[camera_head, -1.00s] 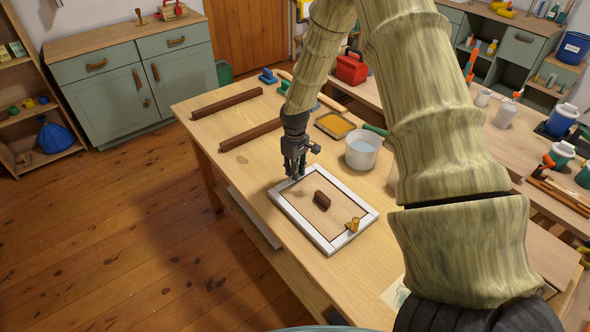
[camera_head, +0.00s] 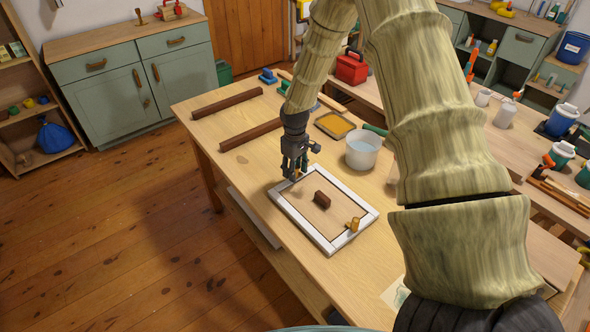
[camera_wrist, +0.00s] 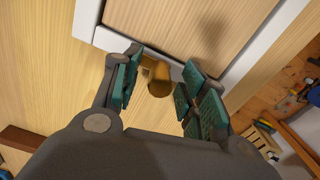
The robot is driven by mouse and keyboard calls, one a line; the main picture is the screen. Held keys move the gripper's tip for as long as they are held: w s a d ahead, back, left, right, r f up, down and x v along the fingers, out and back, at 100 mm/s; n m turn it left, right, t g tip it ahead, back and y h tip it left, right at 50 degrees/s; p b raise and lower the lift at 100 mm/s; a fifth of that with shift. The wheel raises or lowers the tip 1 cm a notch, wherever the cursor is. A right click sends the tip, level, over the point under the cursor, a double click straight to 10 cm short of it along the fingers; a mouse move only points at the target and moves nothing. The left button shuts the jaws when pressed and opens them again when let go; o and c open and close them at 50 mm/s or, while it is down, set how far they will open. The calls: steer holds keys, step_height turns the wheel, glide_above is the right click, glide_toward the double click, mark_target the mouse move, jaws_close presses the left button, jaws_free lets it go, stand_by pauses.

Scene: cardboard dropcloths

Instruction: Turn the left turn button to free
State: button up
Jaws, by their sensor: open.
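The left turn button (camera_wrist: 160,78) is a brass-coloured knob at the frame's edge, seen in the wrist view between my fingers with space on both sides. In the head view my gripper hides most of it. My gripper (camera_head: 297,174) is over the far left corner of the white frame (camera_head: 292,220); in the wrist view its open green-padded fingers (camera_wrist: 158,88) stand either side of the button. I cannot tell its exact turn angle. A second brass turn button (camera_head: 354,224) sits on the near right side of the frame.
A dark brown handle block (camera_head: 322,199) stands on the panel inside the frame. A white bucket (camera_head: 362,152) and an amber tray (camera_head: 334,125) stand behind the frame. Two dark bars (camera_head: 250,135) lie to the left. The bench left of the frame is clear.

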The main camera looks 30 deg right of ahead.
step_height(320, 180, up, 12)
stand_by(0.6)
steer(key=shift+f, duration=0.1)
stand_by(0.4)
